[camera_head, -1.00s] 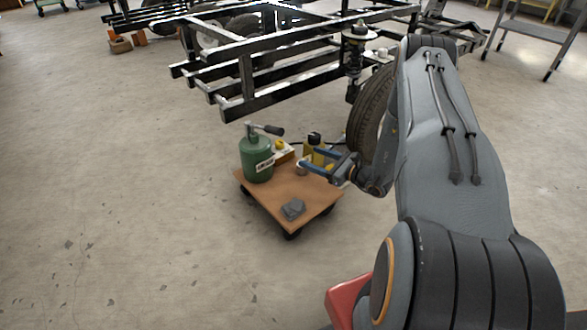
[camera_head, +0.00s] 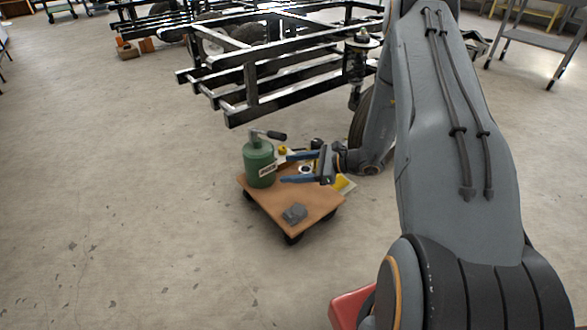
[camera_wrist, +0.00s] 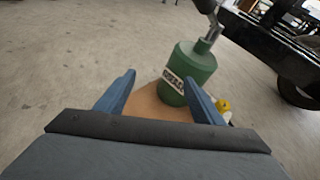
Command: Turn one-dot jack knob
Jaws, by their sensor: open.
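A green bottle-shaped jack (camera_head: 259,166) stands upright on a wooden wheeled board. It has a pale label and a grey top with a black-gripped lever (camera_head: 270,135). In the wrist view the jack (camera_wrist: 190,68) stands ahead, beyond and partly behind the right finger. A small yellow round part (camera_head: 283,150) sits behind and right of the jack; it also shows in the wrist view (camera_wrist: 223,105). I cannot make out a one-dot mark on anything. My gripper (camera_head: 285,168) is open and empty, its blue fingers pointing left just right of the jack.
Other yellow and black items stand partly hidden behind my gripper. A black metal frame (camera_head: 237,115) stands behind the board. Concrete floor (camera_head: 120,200) is clear to the left and front.

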